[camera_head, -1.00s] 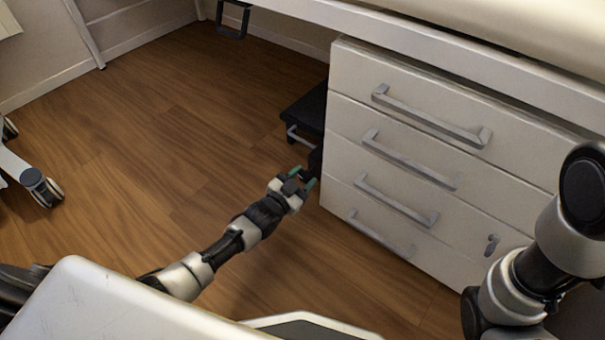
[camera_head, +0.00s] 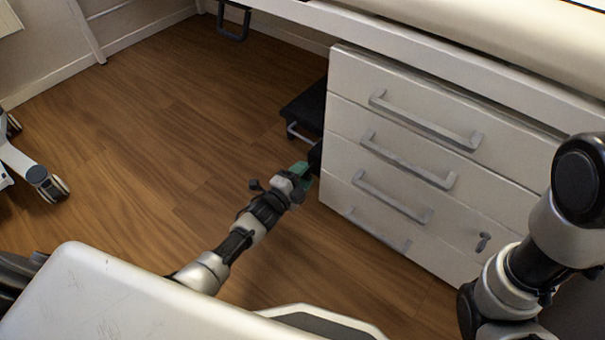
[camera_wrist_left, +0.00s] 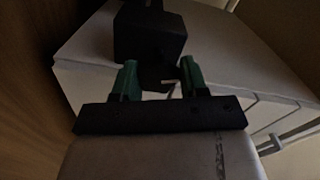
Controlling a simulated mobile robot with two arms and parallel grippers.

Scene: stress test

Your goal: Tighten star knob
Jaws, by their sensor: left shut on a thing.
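My left gripper (camera_head: 303,173) reaches low beside the left side of the white drawer cabinet, at a dark fixture (camera_head: 315,157) there. In the left wrist view its two green fingertips (camera_wrist_left: 159,75) stand on either side of a small dark piece, likely the star knob (camera_wrist_left: 156,77), and are shut on it. The knob's shape is hard to make out in the shadow. A black block (camera_wrist_left: 150,37) sits just beyond it. In the head view the knob is hidden by the gripper. My right arm shows at the right, but its gripper is out of view.
The white drawer cabinet (camera_head: 345,125) with grey handles stands close to the right of my left gripper. A black step-like object (camera_head: 305,108) is behind it. A wheeled base (camera_head: 40,178) stands at the far left. The wooden floor (camera_head: 170,140) between is clear.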

